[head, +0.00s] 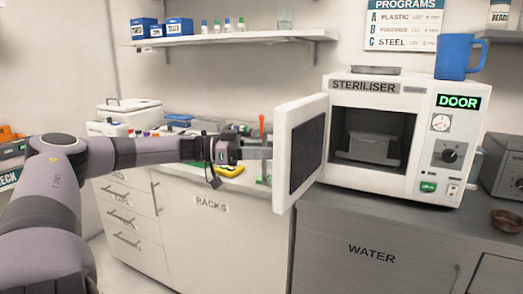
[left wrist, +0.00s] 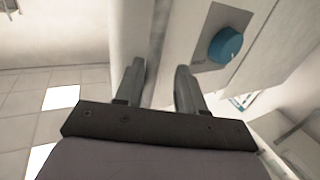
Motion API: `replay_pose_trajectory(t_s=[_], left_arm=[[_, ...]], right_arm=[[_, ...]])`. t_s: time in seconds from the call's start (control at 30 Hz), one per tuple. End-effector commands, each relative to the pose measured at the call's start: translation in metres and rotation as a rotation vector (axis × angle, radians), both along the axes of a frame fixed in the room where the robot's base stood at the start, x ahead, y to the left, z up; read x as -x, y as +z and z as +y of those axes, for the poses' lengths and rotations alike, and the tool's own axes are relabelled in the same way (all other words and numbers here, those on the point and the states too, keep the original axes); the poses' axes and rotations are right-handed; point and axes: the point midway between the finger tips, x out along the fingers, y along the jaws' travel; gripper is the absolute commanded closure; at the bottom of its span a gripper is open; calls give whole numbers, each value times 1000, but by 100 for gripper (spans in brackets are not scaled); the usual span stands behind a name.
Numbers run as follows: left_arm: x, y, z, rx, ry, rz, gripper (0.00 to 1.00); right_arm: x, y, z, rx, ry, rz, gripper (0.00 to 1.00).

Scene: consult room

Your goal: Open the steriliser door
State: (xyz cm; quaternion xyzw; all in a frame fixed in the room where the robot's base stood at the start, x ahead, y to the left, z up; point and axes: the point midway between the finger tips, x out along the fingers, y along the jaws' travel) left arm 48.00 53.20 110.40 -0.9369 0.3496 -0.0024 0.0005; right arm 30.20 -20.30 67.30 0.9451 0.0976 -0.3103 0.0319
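The steriliser (head: 438,145) is a white box on the counter, with a dark chamber and a lit green DOOR display (head: 458,102). Its white door (head: 285,150) stands wide open, swung out to the left, its dark inner panel facing right. In the head view my left gripper (head: 262,150) is at the door's outer side, its fingertips close to it. In the left wrist view its two fingers (left wrist: 160,85) are apart, with a pale upright strip between them; I cannot tell whether they touch it. My right gripper is not in view.
A grey container (head: 370,147) sits inside the chamber. A blue mug (head: 454,56) and a flat tray (head: 375,70) are on top of the steriliser. A small brown bowl (head: 507,220) is at the right. Racks and a yellow item (head: 229,170) lie on the left counter. The left wrist view shows a blue knob (left wrist: 226,47).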

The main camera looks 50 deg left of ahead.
Motion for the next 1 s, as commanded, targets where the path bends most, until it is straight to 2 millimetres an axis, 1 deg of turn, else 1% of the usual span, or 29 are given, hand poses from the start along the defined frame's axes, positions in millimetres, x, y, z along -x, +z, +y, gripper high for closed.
replay_pose_trajectory(t_s=[0.17,0.37,0.63,0.87,1.0], left_arm=[[1,-2,-1,0,-3,3,61],[5,1,4,0,-4,1,61],[18,2,15,1,-3,1,61],[35,0,31,-1,-3,3,61],[44,-2,40,-3,-3,3,61]], right_arm=[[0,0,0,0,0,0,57],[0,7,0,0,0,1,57],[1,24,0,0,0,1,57],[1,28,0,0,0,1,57],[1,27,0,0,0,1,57]])
